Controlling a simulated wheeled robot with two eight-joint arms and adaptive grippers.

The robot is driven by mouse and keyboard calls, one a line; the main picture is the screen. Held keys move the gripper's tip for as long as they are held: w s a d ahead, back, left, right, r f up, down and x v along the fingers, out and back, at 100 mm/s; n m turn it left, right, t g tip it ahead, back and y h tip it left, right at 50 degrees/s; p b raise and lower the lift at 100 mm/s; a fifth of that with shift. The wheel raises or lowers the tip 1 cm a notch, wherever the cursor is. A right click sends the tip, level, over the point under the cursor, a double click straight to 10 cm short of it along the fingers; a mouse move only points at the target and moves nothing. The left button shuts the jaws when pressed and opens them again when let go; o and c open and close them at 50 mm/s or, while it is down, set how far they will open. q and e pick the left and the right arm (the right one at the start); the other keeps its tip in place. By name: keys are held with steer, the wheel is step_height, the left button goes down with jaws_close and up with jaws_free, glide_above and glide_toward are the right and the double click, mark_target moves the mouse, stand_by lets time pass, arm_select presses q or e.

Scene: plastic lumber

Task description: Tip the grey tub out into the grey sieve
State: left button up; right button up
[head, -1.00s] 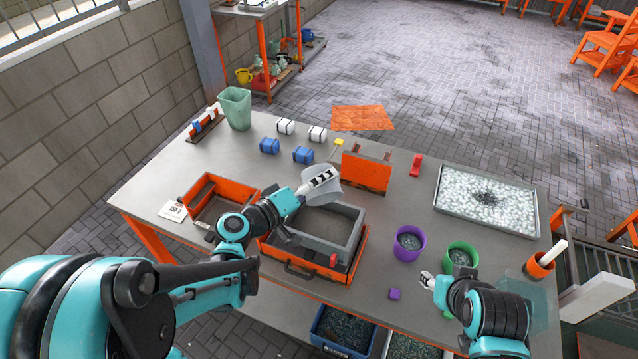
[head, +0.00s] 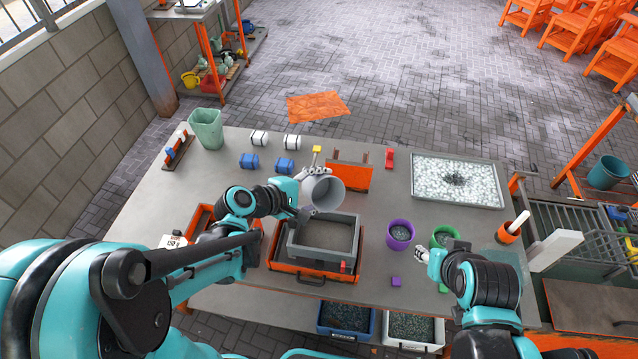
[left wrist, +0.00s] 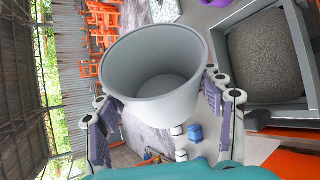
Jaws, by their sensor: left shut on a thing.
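The grey tub (head: 327,192) is held by my left gripper (head: 308,190), tilted, just above and behind the grey sieve's back edge. In the left wrist view the tub (left wrist: 155,75) shows its open mouth and a smooth grey inside with no visible contents; my left gripper's fingers (left wrist: 165,108) press its two sides. The rectangular grey sieve (head: 355,232) sits on the orange-fronted box (head: 312,281). Grey-brown granular material (left wrist: 265,60) lies inside the sieve. My right gripper (head: 424,254) is beside the purple pot; its jaw opening is too small to read.
The purple pot (head: 401,236) and green pot (head: 446,236) stand to the right. An orange block (head: 348,177) stands behind the sieve. A tray of white pebbles (head: 457,180) lies at the back right. Blue and white rolls and a pale green bin (head: 206,128) stand back left.

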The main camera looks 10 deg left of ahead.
arm_select(q)
steer(key=r+n+g+h+p, duration=0.1)
steer(key=w+r+n+g+h+p, duration=0.1)
steer(key=a+r+n+g+h+p, duration=0.1)
steer(key=r+n, duration=0.1)
steer(key=shift+w+a+g, duration=0.1)
steer(key=shift+w+g, duration=0.2)
steer(key=shift+w, duration=0.05)
steer(key=shift+w+a+n+g+h+b, duration=0.3)
steer(key=shift+n+g+h+b, duration=0.35)
steer(key=shift+n+b, duration=0.45)
steer(key=shift+o, duration=0.2)
steer(key=shift+r+n+h+b, duration=0.3)
steer(key=shift+r+h+b, duration=0.05)
steer(key=shift+r, duration=0.05)
steer(key=shift+r+g, duration=0.15)
steer(key=shift+g, duration=0.1)
arm_select(e)
steer(key=shift+w+r, duration=0.1)
steer(key=shift+r, duration=0.35)
steer(key=shift+d, duration=0.1)
